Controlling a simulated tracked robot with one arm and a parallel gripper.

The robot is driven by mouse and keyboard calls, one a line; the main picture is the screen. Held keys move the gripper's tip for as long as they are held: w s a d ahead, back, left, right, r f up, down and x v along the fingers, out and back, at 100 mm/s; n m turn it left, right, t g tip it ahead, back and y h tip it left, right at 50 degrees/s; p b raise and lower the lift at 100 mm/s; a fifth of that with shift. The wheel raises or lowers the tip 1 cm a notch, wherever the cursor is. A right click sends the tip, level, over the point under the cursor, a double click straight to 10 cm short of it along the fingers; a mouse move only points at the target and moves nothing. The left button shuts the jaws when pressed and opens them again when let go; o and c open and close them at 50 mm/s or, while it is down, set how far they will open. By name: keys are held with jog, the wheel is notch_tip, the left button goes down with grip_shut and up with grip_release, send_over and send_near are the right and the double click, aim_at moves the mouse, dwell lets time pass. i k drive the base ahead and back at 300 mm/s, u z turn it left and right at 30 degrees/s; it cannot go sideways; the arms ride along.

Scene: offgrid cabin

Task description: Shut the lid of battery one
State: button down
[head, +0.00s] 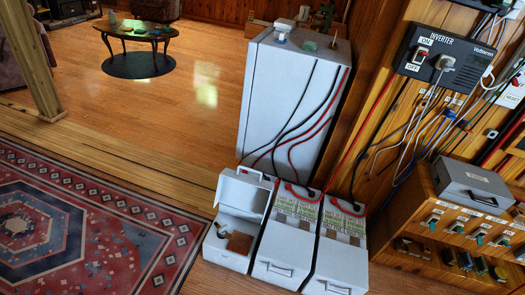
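Three white battery boxes stand side by side on the floor in the lower middle of the head view. The left box (226,257) is open. Its lid (241,191) stands raised at the back, and a brown block and a small dark part show inside. The middle box (274,274) and the right box (338,263) look shut, with printed labels on top and handles in front. I cannot read which box is number one. My gripper is not in view.
A tall white cabinet (283,100) stands behind the boxes, with black and red cables running down to them. An inverter (446,57) hangs on the wooden wall at right. A wooden shelf unit (447,218) is at right. A patterned rug (95,225) and open floor lie left.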

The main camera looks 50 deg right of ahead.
aim_at(238, 190)
jog(key=z, duration=0.5)
jog(key=i, duration=1.3)
jog(key=z, duration=1)
jog(key=i, duration=0.5)
jog(key=z, duration=0.25)
jog(key=k, duration=0.9)
jog(key=z, duration=0.2)
jog(key=i, duration=0.9)
jog(key=u, duration=0.1)
